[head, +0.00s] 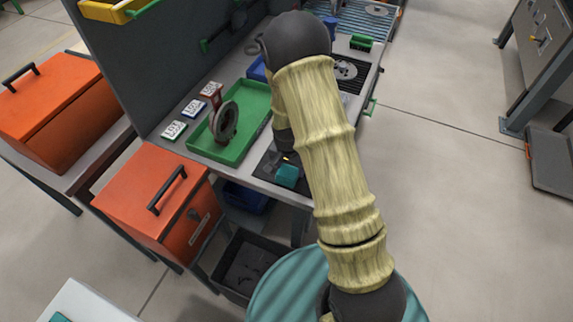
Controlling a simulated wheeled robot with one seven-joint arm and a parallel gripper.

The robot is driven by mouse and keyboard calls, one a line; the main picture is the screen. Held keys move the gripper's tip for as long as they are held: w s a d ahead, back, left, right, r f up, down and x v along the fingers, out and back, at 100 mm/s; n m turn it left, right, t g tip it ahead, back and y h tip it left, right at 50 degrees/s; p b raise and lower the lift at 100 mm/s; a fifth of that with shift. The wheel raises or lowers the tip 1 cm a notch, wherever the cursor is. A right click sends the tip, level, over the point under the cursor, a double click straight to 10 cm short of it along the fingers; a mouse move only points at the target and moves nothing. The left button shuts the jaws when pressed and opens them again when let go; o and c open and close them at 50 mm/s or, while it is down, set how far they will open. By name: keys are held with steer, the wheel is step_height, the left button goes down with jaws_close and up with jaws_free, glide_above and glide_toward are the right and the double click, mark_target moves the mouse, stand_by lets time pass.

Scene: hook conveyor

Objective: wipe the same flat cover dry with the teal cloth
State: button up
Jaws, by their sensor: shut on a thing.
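The teal cloth (288,176) is a small bunched piece at the front edge of the workbench, over a dark mat (266,166). My gripper (286,160) points down at it and is shut on the cloth; its fingers are mostly hidden by my own arm. No flat cover shows clearly under the cloth, and I cannot tell whether the cloth touches one. A grey round plate with holes (346,70) lies on a black rack at the far end of the bench, partly behind my arm.
A green tray (240,153) holds a grey ring-shaped part (224,122). Several label stands (174,130) are left of it. Orange boxes (150,200) stand at the left, and a dark bin (246,266) is below the bench.

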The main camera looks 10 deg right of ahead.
steer(key=shift+d, duration=0.15)
steer(key=shift+s+d+f, duration=0.15)
steer(key=shift+s+d, duration=0.55)
steer(key=shift+d, duration=0.1)
steer(key=shift+a, duration=0.1)
steer(key=shift+w+a, duration=0.7)
steer(key=shift+a, duration=0.1)
steer(key=shift+a, duration=0.1)
steer(key=shift+w+a+r, duration=0.2)
steer(key=shift+w+a, duration=0.5)
steer(key=shift+a, duration=0.1)
steer(key=shift+w+r+p, duration=0.1)
steer(key=shift+p, duration=0.2)
